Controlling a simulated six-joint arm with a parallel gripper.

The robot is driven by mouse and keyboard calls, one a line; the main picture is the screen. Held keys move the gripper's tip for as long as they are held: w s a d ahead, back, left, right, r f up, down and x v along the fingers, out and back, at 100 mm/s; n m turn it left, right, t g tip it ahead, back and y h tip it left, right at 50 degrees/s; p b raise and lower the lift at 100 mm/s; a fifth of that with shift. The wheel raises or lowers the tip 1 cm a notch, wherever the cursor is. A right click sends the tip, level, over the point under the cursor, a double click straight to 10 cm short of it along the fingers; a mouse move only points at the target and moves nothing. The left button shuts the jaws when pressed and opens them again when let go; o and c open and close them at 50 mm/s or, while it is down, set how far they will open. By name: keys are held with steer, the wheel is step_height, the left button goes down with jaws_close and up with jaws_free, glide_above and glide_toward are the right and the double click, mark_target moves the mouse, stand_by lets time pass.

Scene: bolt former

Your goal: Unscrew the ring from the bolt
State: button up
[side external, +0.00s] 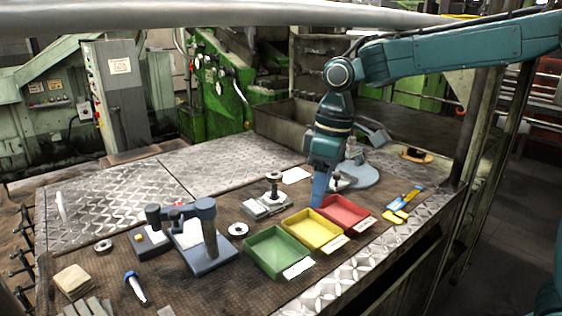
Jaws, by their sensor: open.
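An upright dark bolt (273,190) stands on a grey block fixture in the middle of the table. A ring (273,176) sits around its top end. My gripper (318,202) points down to the right of the bolt, over the border of the yellow and red trays. It is open and apart from the bolt and ring. The gap between its fingers is too small to see from here, and I cannot make out anything held.
Green (272,246), yellow (314,228) and red (346,212) trays line the front right. A blue-grey press-like stand (210,240) is at front left. Loose rings lie beside it (238,229) and farther left (103,246).

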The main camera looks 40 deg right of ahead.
steer(key=w+d+m, duration=0.1)
steer(key=w, duration=0.5)
steer(key=w+d+f+m+h, duration=0.1)
steer(key=w+m, duration=0.1)
steer(key=w, duration=0.5)
steer(key=w+d+f+m, duration=0.1)
steer(key=w+d, duration=0.1)
steer(key=w, duration=0.4)
steer(key=shift+w+d+m+g, duration=0.1)
steer(key=shift+w+m+g, duration=0.1)
steer(key=shift+m+g, duration=0.1)
steer(key=shift+w+d+f+m, duration=0.1)
steer(key=shift+w+d+m, duration=0.3)
steer(key=shift+w, duration=0.3)
steer(key=shift+f, duration=0.2)
steer(key=shift+f, duration=2.05)
